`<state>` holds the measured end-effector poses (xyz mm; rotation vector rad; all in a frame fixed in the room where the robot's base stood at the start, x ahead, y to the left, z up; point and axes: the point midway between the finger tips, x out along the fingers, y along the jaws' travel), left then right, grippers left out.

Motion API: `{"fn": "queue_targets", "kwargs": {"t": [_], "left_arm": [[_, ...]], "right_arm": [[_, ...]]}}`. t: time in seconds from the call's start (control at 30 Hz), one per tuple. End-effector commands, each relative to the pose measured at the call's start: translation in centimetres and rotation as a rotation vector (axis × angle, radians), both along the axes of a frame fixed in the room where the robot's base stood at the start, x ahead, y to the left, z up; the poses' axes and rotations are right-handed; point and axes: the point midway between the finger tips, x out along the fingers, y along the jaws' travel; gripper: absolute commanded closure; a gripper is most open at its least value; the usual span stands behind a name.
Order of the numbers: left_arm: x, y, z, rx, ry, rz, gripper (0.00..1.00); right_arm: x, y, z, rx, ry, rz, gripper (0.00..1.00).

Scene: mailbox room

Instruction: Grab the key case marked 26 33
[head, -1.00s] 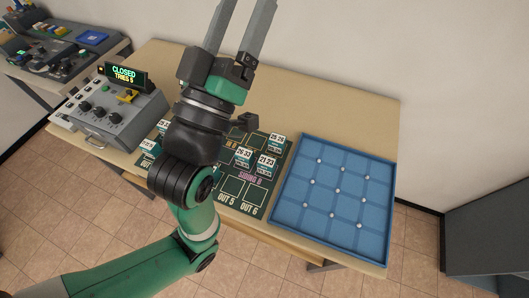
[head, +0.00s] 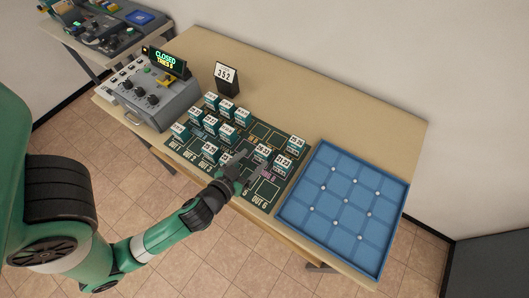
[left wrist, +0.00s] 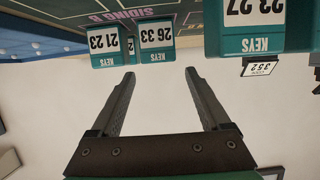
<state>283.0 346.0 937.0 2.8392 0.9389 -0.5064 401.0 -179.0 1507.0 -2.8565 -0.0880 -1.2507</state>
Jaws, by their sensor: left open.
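The key case marked 26 33 (head: 262,153) stands on the dark mat (head: 236,192) in the head view. It is teal with a white number label, and also shows upside down in the left wrist view (left wrist: 156,40). My left gripper (head: 250,163) is open and empty, low over the mat just in front of this case. In the left wrist view the case is beyond the fingertips (left wrist: 160,80), roughly between their lines and apart from them. The case marked 21 23 (left wrist: 105,46) stands close beside it. My right gripper is not in view.
A case marked 23 27 (left wrist: 252,28) and several others stand on the mat. The blue gridded tray (head: 345,207) lies to the right. A control box (head: 155,100) with a CLOSED display (head: 166,62) is at the left. A 352 sign (head: 226,78) stands behind the cases.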

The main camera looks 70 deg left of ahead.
Motion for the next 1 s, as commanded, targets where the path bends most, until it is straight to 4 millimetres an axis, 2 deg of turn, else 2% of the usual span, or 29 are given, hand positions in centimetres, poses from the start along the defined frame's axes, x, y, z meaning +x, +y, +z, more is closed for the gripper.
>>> {"fn": "queue_targets", "kwargs": {"t": [0.2, 0.47, 0.7, 1.0], "left_arm": [[3.1, 2.4, -1.3, 0.0, -0.004, 0.003, 0.2], [4.0, 3.0, -1.9, 0.001, -0.003, 0.0, 0.2], [7.0, 5.1, -3.5, 0.001, -0.004, 0.002, 0.2], [7.6, 5.5, -3.7, 0.0, -0.002, -0.001, 0.2]], "right_arm": [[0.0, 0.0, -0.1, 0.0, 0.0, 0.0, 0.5], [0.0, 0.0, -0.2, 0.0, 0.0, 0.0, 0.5], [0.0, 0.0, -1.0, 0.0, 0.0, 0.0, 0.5], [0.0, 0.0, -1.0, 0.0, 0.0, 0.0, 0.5]]}}
